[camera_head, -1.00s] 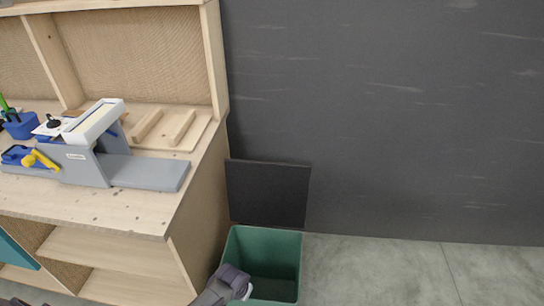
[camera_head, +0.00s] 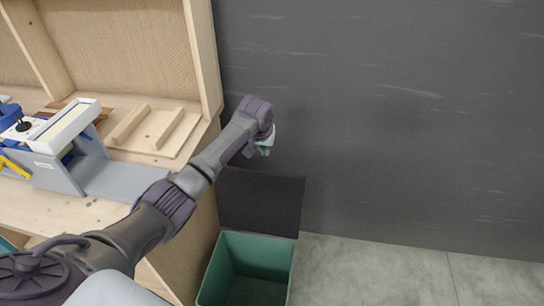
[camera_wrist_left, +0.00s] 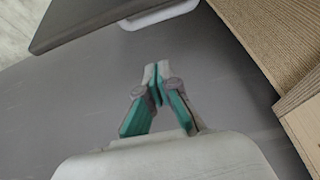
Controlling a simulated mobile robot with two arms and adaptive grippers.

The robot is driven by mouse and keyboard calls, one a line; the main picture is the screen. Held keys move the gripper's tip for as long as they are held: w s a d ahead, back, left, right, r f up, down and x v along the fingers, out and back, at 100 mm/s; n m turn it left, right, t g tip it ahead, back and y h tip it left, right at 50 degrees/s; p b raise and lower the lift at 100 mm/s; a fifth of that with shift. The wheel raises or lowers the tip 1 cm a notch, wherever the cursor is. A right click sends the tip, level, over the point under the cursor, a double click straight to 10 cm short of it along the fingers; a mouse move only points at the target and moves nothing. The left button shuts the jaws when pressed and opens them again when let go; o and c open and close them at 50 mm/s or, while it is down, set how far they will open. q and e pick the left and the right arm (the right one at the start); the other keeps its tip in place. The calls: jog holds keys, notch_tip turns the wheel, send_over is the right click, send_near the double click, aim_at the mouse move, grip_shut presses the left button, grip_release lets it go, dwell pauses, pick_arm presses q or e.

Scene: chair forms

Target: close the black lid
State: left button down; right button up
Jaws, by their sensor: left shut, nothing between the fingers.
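The black lid (camera_head: 262,203) stands open and upright at the back of the green bin (camera_head: 246,268), close to the dark wall. The bin's inside shows from above and looks empty. In the left wrist view the lid (camera_wrist_left: 90,18) shows as a dark panel at the upper left. My left gripper (camera_head: 265,147) is just above the lid's top edge in the head view, in front of the wall. In the left wrist view its fingertips (camera_wrist_left: 155,70) are together with nothing between them, apart from the lid. My right gripper is not in view.
A wooden workbench (camera_head: 150,178) stands left of the bin, with a grey device (camera_head: 85,165) on it. The bench's side is close to the lid and my arm. The dark wall (camera_head: 400,120) is behind the bin. The floor (camera_head: 380,275) to the right is clear.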

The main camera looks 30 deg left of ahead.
pick_arm(q)
jog(key=w+a+b+x, duration=0.1)
jog(key=b+x, duration=0.1)
jog(key=x, duration=0.8)
jog(key=s+p, duration=0.1)
jog(key=s+d+p, duration=0.1)
jog(key=s+p, duration=0.1)
jog(key=s, duration=0.1)
jog(key=shift+d+r, duration=0.25)
jog(key=shift+r, duration=0.1)
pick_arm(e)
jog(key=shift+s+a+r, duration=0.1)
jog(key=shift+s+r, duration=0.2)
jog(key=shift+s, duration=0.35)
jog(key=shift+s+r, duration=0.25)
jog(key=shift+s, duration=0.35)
pick_arm(q)
jog(key=shift+s, duration=0.1)
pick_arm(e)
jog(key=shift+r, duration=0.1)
